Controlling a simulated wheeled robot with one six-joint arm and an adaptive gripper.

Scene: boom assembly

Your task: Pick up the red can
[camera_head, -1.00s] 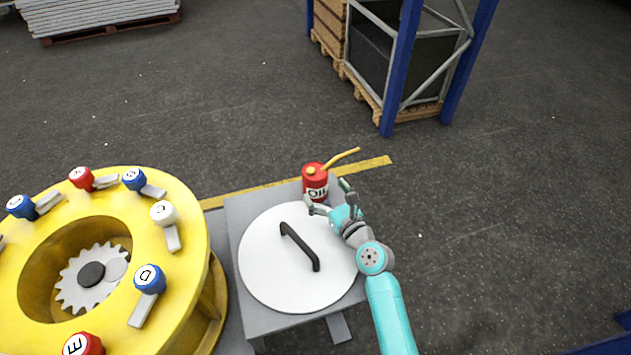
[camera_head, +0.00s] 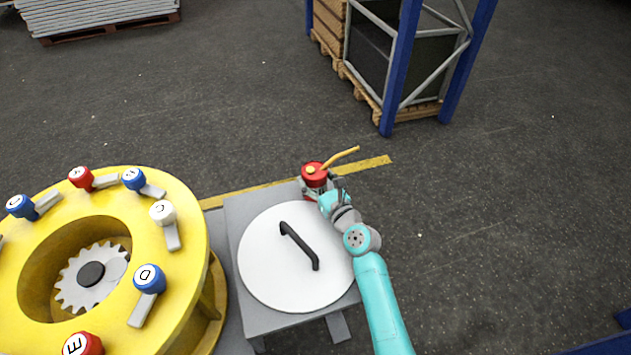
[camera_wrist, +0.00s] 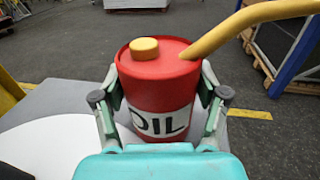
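The red can (camera_head: 314,173) is an upright cylinder with a yellow cap, a long yellow spout and a white OIL label. It stands at the back corner of the grey stand. It fills the middle of the wrist view (camera_wrist: 160,85), its spout pointing to the upper right. My gripper (camera_head: 322,186) is around the can's body, one finger on each side. In the wrist view, the fingers (camera_wrist: 160,100) lie close against both sides of the can. Whether they press on it cannot be told. The can's lower part is hidden by my gripper.
A white round lid (camera_head: 275,265) with a black handle (camera_head: 300,246) lies on the grey stand (camera_head: 240,215) in front of the can. A yellow ring (camera_head: 190,225) with several lettered levers is at left. A blue-posted rack (camera_head: 402,70) stands behind. The floor to the right is clear.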

